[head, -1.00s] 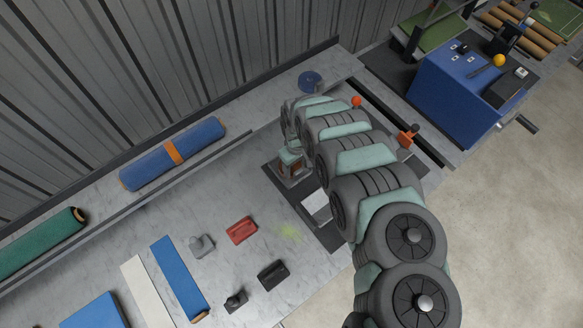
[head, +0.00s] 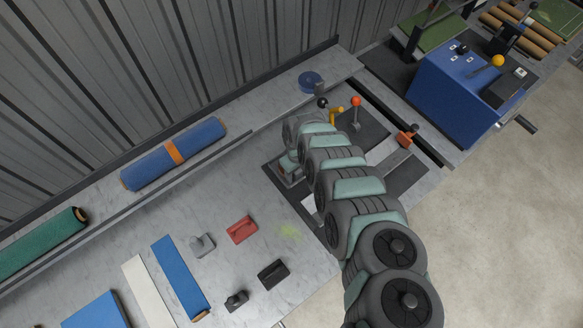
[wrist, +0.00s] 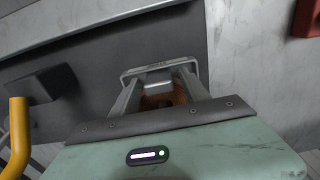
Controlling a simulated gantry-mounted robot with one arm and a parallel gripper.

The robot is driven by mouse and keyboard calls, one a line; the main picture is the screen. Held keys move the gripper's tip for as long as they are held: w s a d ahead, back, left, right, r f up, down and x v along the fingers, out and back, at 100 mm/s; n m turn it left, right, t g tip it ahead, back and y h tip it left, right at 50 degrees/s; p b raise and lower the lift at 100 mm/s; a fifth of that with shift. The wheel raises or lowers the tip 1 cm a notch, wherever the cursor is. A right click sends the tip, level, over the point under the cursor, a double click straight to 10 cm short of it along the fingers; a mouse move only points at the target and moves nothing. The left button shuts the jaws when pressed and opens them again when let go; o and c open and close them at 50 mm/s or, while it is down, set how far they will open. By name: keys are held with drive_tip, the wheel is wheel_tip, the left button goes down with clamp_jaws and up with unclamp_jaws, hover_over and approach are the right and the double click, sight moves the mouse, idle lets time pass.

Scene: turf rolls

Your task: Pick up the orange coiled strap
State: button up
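In the wrist view an orange-brown piece, seemingly the coiled strap (wrist: 163,99), shows between the two grey fingers of my gripper (wrist: 160,78). The fingers stand apart on either side of it; whether they touch it is unclear. A grey rectangular rim (wrist: 140,72) surrounds the fingertips, with a grey block just in front. In the head view my gripper (head: 289,168) is low over the dark pad at the right end of the bench, and my arm and hand hide the coiled strap there.
Levers with a yellow handle (head: 337,110) and an orange knob (head: 356,102) stand close behind my wrist. A red tool (head: 241,230) and a black tool (head: 273,274) lie left of the pad. A blue roll with an orange band (head: 190,146) lies on the back ledge.

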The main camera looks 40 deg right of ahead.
drive_tip(key=c, duration=1)
drive_tip(key=shift+r, duration=0.15)
drive_tip(key=shift+w+d+r, duration=0.1)
drive_tip(key=shift+r, duration=0.4)
wheel_tip(320, 180, up, 18)
drive_tip(key=p, duration=0.2)
drive_tip(key=shift+p, duration=0.3)
clamp_jaws()
drive_tip(key=shift+r+p, duration=0.45)
drive_tip(key=shift+p, duration=0.05)
